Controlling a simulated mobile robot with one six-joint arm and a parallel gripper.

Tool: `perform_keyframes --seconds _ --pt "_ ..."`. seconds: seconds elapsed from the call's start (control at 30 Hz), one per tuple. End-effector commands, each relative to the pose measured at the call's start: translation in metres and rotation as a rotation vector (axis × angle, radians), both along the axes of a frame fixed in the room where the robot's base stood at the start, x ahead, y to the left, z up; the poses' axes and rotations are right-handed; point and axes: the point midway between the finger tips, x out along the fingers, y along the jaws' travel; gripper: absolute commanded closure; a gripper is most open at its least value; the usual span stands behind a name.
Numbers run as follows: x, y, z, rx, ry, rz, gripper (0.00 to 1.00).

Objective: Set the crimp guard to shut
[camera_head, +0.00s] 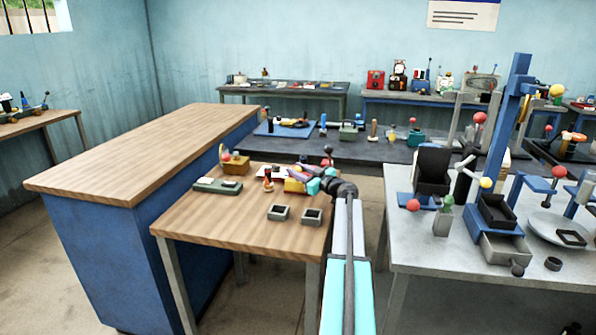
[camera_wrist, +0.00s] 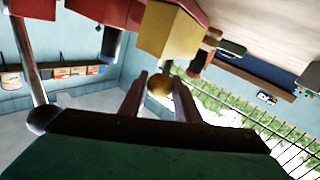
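A yellow block with red parts (camera_head: 294,186) sits on the small wooden table in the head view, beside my gripper (camera_head: 304,173). In the wrist view the yellow block (camera_wrist: 168,33) is close ahead, with red parts at its left. A round yellow knob (camera_wrist: 160,85) is between the two fingers of my gripper (camera_wrist: 160,80). The fingers stand apart on either side of it; contact is not clear. I cannot tell for sure which part is the crimp guard or how it is set.
The small wooden table (camera_head: 190,225) also bears two grey open boxes (camera_head: 279,213), a grey-green case (camera_head: 217,185) and a brown box (camera_head: 235,164). A long wooden counter (camera_head: 150,150) stands at the left. A crowded grey bench (camera_head: 420,255) stands at the right.

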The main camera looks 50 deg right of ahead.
Motion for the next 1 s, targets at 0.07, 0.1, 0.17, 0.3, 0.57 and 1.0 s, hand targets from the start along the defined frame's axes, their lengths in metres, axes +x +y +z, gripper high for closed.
perform_keyframes --seconds 0.07,0.1,0.17,0.3,0.57,1.0 --pt "0.0 0.0 0.0 0.0 0.0 0.0 1.0" --pt "0.0 0.0 0.0 0.0 0.0 0.001 1.0" --pt "0.001 0.0 0.0 0.0 0.0 0.001 1.0" --pt "0.004 -0.005 -0.002 -0.001 0.0 0.001 1.0" --pt "0.015 -0.022 -0.004 -0.002 -0.001 0.001 1.0" --pt "0.025 -0.038 0.001 0.0 -0.001 -0.002 1.0"
